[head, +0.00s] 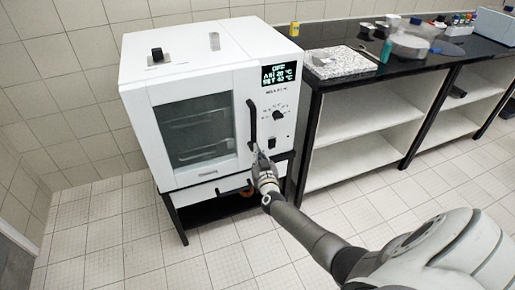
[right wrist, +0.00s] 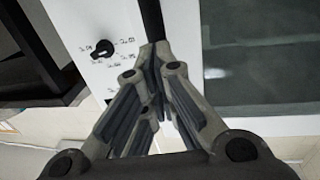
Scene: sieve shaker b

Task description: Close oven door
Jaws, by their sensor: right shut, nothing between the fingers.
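The white oven (head: 135,60) stands against the tiled wall. Its door (head: 245,95) has a dark glass window (head: 195,125) and looks flush or nearly flush with the front; I cannot tell whether it is fully shut. The black vertical handle (head: 251,122) is on the door's right side and also shows in the right wrist view (right wrist: 152,20). My right gripper (head: 259,152) is shut and empty at the handle's lower end. In the right wrist view its fingertips (right wrist: 155,48) meet close to the handle; contact is unclear. My left gripper is out of view.
A control panel with a lit display (head: 279,74) and black knob (head: 278,115) is right of the door. A black-topped bench (head: 345,88) with open shelves stands to the right, holding a speckled slab (head: 340,62) and a bowl (head: 409,46). The floor in front is clear.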

